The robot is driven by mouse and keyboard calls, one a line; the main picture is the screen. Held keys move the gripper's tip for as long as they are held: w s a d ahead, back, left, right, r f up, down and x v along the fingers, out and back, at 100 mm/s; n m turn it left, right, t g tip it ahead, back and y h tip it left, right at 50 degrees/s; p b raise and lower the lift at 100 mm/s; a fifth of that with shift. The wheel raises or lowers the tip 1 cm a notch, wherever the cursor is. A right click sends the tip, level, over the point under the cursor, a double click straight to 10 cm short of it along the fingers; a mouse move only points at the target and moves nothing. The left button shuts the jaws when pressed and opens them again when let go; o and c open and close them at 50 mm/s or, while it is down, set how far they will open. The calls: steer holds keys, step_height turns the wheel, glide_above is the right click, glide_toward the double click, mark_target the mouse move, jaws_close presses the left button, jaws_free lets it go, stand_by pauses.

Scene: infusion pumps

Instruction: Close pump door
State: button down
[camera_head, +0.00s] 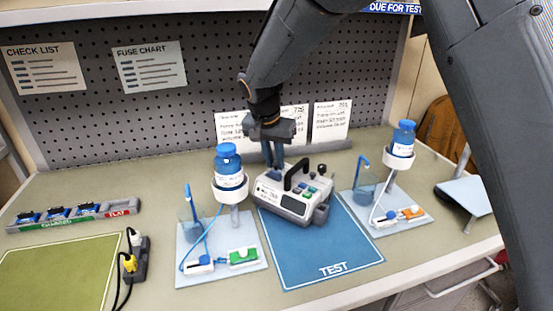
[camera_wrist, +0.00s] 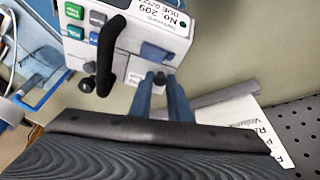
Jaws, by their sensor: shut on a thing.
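The pump (camera_head: 291,204) is a white and grey box with a black handle and coloured buttons. It stands upright at the back of the blue TEST mat (camera_head: 330,252). My gripper (camera_head: 274,174) reaches down to its back left part. In the wrist view the pump (camera_wrist: 115,48) fills the top middle, with a "No. 209" label. There the blue fingers of my gripper (camera_wrist: 160,80) are close together at the pump's edge, shut on a small part that seems to belong to its door. The fingers hide most of that part, and the door's angle is unclear.
Bottle stands with blue bottles (camera_head: 229,165) (camera_head: 402,140) flank the mat on pale trays. A fuse rack (camera_head: 75,215), a green mat (camera_head: 55,275) and plugs (camera_head: 134,258) lie at left. A pegboard (camera_head: 205,60) with papers closes off the back. The mat's front is clear.

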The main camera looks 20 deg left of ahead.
stand_by(0.4)
steer(key=c, duration=1.7)
jaws_free()
steer(key=shift+f, duration=0.1)
steer(key=shift+o, duration=0.2)
steer(key=shift+s, duration=0.1)
steer(key=b+v, duration=0.1)
steer(key=v, duration=0.6)
steer(key=shift+s+r+b, duration=0.15)
steer(key=shift+r+b, duration=0.2)
steer(key=shift+b, duration=0.05)
steer(key=shift+a+r, duration=0.1)
steer(key=shift+a, duration=0.05)
